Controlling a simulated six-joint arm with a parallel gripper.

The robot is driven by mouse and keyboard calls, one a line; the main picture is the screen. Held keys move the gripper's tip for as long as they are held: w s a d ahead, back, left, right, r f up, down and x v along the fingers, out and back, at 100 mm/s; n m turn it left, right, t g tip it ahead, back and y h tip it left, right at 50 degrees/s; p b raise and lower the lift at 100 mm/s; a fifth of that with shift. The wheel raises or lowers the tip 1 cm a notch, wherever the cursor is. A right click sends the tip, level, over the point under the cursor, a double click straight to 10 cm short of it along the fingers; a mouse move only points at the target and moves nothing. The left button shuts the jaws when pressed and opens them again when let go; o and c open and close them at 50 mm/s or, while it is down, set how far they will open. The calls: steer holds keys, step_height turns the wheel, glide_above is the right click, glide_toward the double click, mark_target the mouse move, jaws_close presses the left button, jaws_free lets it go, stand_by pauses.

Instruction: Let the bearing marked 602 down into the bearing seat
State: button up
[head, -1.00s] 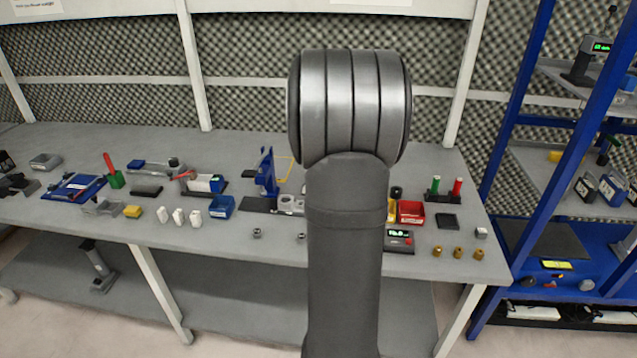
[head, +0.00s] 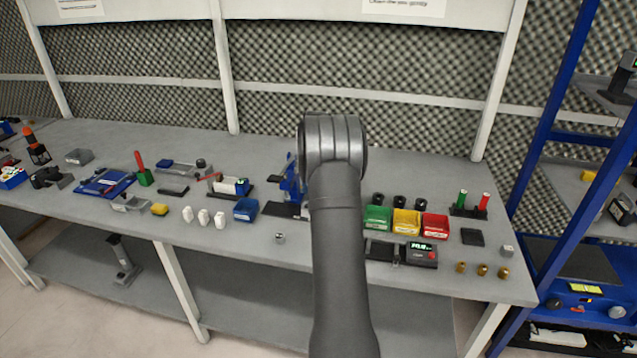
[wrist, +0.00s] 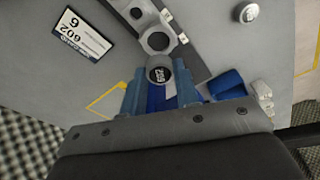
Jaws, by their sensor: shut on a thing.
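In the wrist view my gripper (wrist: 160,88) is shut on a small round bearing (wrist: 160,74), dark-faced with a pale marking that I cannot read for certain. A grey block with round openings, seemingly the bearing seat (wrist: 155,41), lies just beyond it. The bearing appears apart from the block; its height above it is unclear. A white card reading 602 (wrist: 82,35) lies to the left. In the head view my arm hides the gripper, the held bearing and the seat.
Another bearing stands on the bench (head: 280,238), also seen in the wrist view (wrist: 247,12). A blue bin (head: 245,209), white bottles (head: 204,217) and coloured bins (head: 406,222) flank the area.

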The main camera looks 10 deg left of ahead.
steer(key=shift+w+a+f, duration=0.1)
steer(key=shift+a, duration=0.05)
steer(key=shift+f, duration=2.9)
steer(key=o, duration=1.1)
step_height(320, 180, up, 17)
steer(key=d, duration=0.2)
steer(key=shift+s+r, duration=0.15)
steer(key=shift+s, duration=0.3)
